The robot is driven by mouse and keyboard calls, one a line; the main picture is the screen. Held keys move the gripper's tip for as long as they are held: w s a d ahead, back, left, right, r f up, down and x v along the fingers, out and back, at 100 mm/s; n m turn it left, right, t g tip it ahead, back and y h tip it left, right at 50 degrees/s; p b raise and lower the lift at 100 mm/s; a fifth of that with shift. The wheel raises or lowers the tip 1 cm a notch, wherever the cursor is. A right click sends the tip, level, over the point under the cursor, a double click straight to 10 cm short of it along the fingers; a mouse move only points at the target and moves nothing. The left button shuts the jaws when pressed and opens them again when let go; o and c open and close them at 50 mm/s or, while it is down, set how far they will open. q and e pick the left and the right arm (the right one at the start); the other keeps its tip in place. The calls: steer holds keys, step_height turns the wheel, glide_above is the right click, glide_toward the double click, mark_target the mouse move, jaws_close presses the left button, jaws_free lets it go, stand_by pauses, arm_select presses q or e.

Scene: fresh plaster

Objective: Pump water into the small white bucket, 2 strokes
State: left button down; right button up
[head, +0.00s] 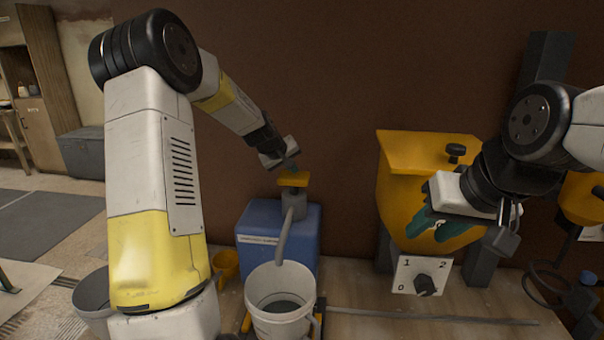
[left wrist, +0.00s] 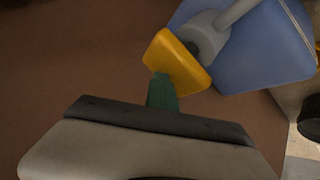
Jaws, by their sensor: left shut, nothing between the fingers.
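The small white bucket (head: 270,327) stands upright on the bench, with something grey, perhaps water, inside. Behind it, a blue tank (head: 250,240) carries a grey pump with a yellow push plate (head: 294,180) on top. The pump's grey spout (head: 286,238) bends down over the bucket's opening. My left gripper (head: 291,166) is shut and empty, just above the plate. In the left wrist view, its green fingertips (left wrist: 161,82) overlap the edge of the yellow plate (left wrist: 177,62); I cannot tell whether they touch. My right gripper (head: 441,229) appears open, with its green fingers apart in front of a yellow hopper.
The yellow hopper (head: 400,170) stands right of the tank, above a white dial plate (head: 406,276) with a black knob. A small yellow cup (head: 226,264) is left of the tank. A grey bucket (head: 92,298) is partly behind my left arm. A rod (head: 430,317) lies along the bench.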

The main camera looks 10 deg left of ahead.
arm_select(q)
steer(key=shift+r, duration=1.05)
steer(key=shift+r, duration=0.1)
steer(key=shift+r, duration=2.4)
step_height(320, 180, up, 4)
steer(key=shift+f, duration=0.1)
stand_by(0.6)
glide_above(293, 176)
steer(key=shift+w+a+f, duration=0.1)
steer(key=shift+f, duration=4.3)
steer(key=shift+f, duration=0.15)
